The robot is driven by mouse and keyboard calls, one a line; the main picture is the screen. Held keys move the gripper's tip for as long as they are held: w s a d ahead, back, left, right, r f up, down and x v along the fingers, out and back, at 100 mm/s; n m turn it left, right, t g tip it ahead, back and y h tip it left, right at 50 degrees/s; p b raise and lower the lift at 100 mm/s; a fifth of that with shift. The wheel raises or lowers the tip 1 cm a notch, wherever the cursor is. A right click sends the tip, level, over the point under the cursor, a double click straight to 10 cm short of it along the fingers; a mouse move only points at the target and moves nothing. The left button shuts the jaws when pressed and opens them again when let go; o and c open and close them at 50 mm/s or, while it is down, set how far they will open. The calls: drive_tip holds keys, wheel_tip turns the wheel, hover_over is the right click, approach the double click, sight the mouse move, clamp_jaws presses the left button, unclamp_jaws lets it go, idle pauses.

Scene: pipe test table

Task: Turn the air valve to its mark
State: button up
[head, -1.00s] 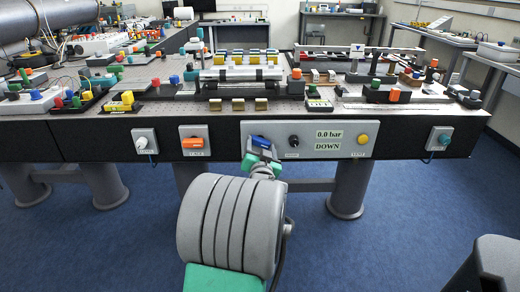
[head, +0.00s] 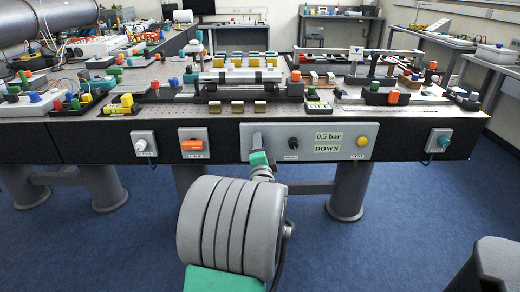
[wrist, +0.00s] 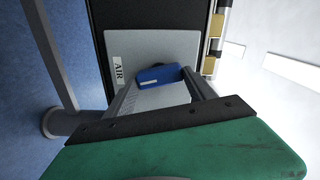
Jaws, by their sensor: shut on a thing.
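The air valve's blue handle (wrist: 160,75) shows in the wrist view on a light grey panel (wrist: 150,50), beside a white AIR label (wrist: 118,70). My gripper (wrist: 163,84) is shut on this handle, with one finger on each side. In the head view my gripper (head: 257,140) is at the left part of the front control panel (head: 220,140) and hides the handle. The display (head: 327,142) on that panel reads 0.5 bar and DOWN. I cannot make out the valve's mark.
A black knob (head: 293,143) and a yellow button (head: 362,142) are to the right on the same panel. An orange switch (head: 192,145) is to the left. The table top above holds many parts. Blue floor (head: 420,220) is open in front.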

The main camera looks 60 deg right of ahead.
drive_tip(key=shift+d+r+m, duration=0.1)
drive_tip(key=shift+r+m, duration=0.05)
drive_tip(key=shift+m, duration=1.15)
drive_tip(key=shift+p, duration=0.3)
drive_tip(key=o, duration=1.1)
drive_tip(key=shift+c, duration=0.2)
drive_tip(key=o, duration=0.3)
drive_tip(key=v, duration=0.7)
drive_tip(key=shift+s+a, duration=0.15)
drive_tip(key=shift+a, duration=0.25)
